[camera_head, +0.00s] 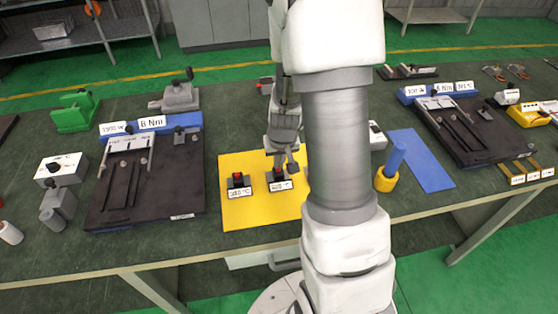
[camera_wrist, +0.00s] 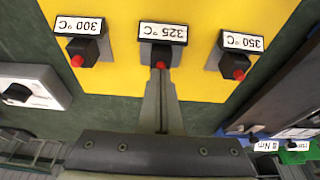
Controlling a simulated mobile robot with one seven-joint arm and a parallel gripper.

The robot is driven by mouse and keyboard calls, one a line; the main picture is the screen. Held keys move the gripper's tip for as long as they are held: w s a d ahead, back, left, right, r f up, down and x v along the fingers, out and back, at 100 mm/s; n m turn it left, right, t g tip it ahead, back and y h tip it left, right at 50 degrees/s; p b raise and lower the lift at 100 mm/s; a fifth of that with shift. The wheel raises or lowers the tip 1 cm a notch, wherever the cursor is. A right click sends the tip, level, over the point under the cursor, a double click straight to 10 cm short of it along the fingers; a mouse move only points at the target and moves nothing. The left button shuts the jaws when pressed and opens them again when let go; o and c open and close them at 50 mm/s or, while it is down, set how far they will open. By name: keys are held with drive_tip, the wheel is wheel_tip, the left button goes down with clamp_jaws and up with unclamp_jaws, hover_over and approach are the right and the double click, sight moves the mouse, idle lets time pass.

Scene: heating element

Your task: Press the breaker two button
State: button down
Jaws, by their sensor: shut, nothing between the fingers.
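On a yellow board (camera_head: 240,207) are small black blocks with red buttons. In the wrist view they are labelled 300 °C (camera_wrist: 77,60), 325 °C (camera_wrist: 160,63) and 350 °C (camera_wrist: 239,73). The head view shows the left block (camera_head: 238,181) and the middle block (camera_head: 279,174); my arm hides the third. No label reading "breaker two" is visible. My gripper (camera_head: 283,165) is shut and empty, over the middle block. In the wrist view my closed fingertips (camera_wrist: 160,80) lie at the red button of the 325 °C block; whether they touch it I cannot tell.
A black fixture (camera_head: 150,190) stands left of the board, another (camera_head: 470,135) far right. A blue mat (camera_head: 425,165) and a blue cylinder in a yellow ring (camera_head: 387,180) lie right of my arm. A white switch box (camera_wrist: 35,95) is near the board.

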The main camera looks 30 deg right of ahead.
drive_tip(key=shift+f+b, duration=0.7)
drive_tip(key=shift+f, duration=0.05)
drive_tip(key=shift+s+f, duration=0.2)
drive_tip(key=shift+f, duration=0.1)
drive_tip(key=r+p, duration=0.2)
drive_tip(key=r, duration=0.2)
drive_tip(key=shift+w+r+p, duration=0.2)
drive_tip(key=shift+p, duration=0.15)
drive_tip(key=d+p+v, duration=0.1)
drive_tip(key=v, duration=0.9)
drive_tip(key=shift+a+r, duration=0.15)
drive_tip(key=shift+a, duration=0.25)
